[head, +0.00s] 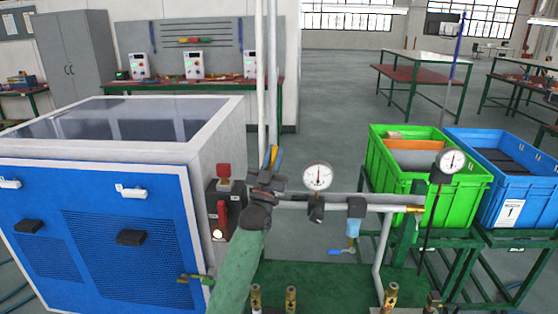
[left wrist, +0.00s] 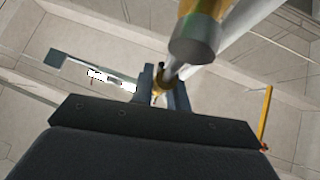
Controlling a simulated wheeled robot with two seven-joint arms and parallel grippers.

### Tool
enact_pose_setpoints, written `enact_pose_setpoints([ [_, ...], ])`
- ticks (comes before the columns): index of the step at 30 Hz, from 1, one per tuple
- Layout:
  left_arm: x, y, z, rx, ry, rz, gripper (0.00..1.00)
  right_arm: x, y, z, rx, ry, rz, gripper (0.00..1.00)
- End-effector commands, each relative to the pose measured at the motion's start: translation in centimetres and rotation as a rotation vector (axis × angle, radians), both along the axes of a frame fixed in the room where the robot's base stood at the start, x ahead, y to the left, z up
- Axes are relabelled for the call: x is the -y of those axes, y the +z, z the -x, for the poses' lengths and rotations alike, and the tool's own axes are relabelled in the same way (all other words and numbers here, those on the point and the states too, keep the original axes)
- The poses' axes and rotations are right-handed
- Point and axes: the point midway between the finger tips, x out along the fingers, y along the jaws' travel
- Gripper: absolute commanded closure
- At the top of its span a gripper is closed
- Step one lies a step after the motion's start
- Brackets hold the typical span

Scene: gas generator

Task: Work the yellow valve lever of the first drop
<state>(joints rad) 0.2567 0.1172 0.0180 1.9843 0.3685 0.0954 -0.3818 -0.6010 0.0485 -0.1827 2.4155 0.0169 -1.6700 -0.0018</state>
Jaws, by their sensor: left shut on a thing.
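My left gripper (head: 269,161) is at the vertical white pipes, just right of the red-and-black fitting. In the left wrist view its dark fingers (left wrist: 164,82) are closed around a small yellow-gold piece (left wrist: 158,94), which I take to be the yellow valve lever. Most of that piece is hidden between the fingers. In the head view a yellow strip (head: 275,156) shows beside the fingers. A brass-coloured fitting with a grey end (left wrist: 197,35) hangs close over the fingers. My right gripper is not in view.
A blue-fronted generator cabinet (head: 100,225) stands at the left. A gauge (head: 318,177) sits on the horizontal pipe right of the gripper. Several brass fittings (head: 291,298) stand below. Green (head: 388,160) and blue (head: 528,185) crates are at the right.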

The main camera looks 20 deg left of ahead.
Motion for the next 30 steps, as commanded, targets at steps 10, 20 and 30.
enact_pose_setpoints([
  [10,-0.8,0.0,0.2,0.027,0.0,0.097,1.0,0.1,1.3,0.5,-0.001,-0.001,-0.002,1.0],
  [20,-0.9,0.0,0.2,0.031,0.0,0.109,1.0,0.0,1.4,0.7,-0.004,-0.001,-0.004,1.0],
  [30,-0.9,0.0,0.2,0.031,0.0,0.109,0.62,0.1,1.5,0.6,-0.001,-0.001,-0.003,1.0],
])
